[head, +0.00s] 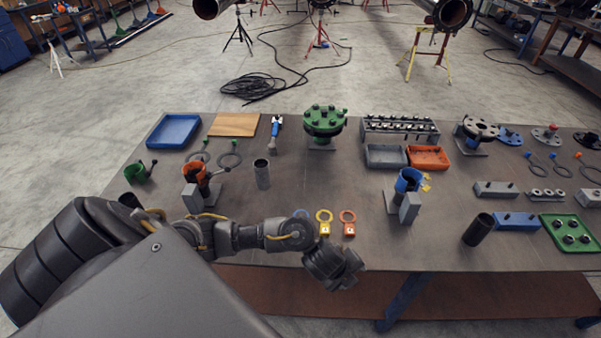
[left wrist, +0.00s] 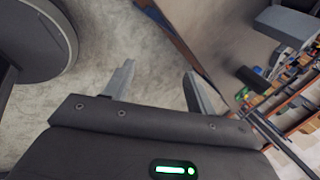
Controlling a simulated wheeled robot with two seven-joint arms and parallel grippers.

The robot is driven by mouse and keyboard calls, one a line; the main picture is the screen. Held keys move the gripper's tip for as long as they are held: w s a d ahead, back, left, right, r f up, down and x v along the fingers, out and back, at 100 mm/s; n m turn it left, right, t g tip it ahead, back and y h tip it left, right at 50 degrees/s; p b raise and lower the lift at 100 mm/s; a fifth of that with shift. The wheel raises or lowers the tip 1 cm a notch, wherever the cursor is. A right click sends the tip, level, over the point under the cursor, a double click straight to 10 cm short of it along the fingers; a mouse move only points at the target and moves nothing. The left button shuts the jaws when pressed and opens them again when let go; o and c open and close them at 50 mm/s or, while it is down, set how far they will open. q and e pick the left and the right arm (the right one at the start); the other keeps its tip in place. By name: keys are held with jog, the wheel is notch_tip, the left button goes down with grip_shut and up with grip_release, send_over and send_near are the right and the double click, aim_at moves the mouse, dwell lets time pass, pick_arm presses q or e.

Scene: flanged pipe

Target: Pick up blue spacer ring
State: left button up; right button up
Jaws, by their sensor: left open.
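The blue spacer ring (head: 301,213) lies near the front edge of the table, left of a yellow ring (head: 324,215) and an orange ring (head: 348,216), both with tags. My left arm hides the lower part of the blue ring. In the head view, the end of my left arm is in front of the table edge, below and right of the blue ring; its fingers are not clear there. In the left wrist view my left gripper (left wrist: 160,72) is open and empty, with floor behind its fingers. I do not see the blue ring in that view. My right gripper is not in view.
The workbench (head: 300,178) has a clear middle area behind the rings. A stand with a blue collar (head: 409,180) is to the right, and one with an orange collar (head: 195,173) to the left. A green flange (head: 324,121) stands at the back.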

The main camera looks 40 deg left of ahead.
pick_arm(q)
jog(key=w+a+m+y, duration=0.1)
jog(key=a+m, duration=0.1)
jog(key=a, duration=0.5)
jog(key=w+a+r+m+g+y, duration=0.1)
jog(key=w+a+m+y, duration=0.1)
jog(key=a, duration=0.6)
jog(key=w+a+m+y, duration=0.2)
jog(key=a, duration=0.5)
jog(key=shift+w+a+r+m+g, duration=0.15)
jog(key=shift+r+m+g, duration=0.15)
jog(key=shift+r+m, duration=0.1)
jog(key=shift+w+f+p, duration=0.25)
jog(key=shift+f+p, duration=0.05)
jog(key=shift+w+f, duration=0.2)
jog(key=shift+f, duration=0.35)
jog(key=shift+a+f, duration=0.35)
jog(key=shift+y, duration=0.3)
jog(key=x, duration=0.1)
jog(key=b+x, duration=0.1)
jog(key=x, duration=0.2)
jog(key=shift+s+f, duration=0.2)
jog(key=shift+f, duration=0.2)
jog(key=shift+w+f, duration=0.15)
jog(key=shift+f, duration=0.1)
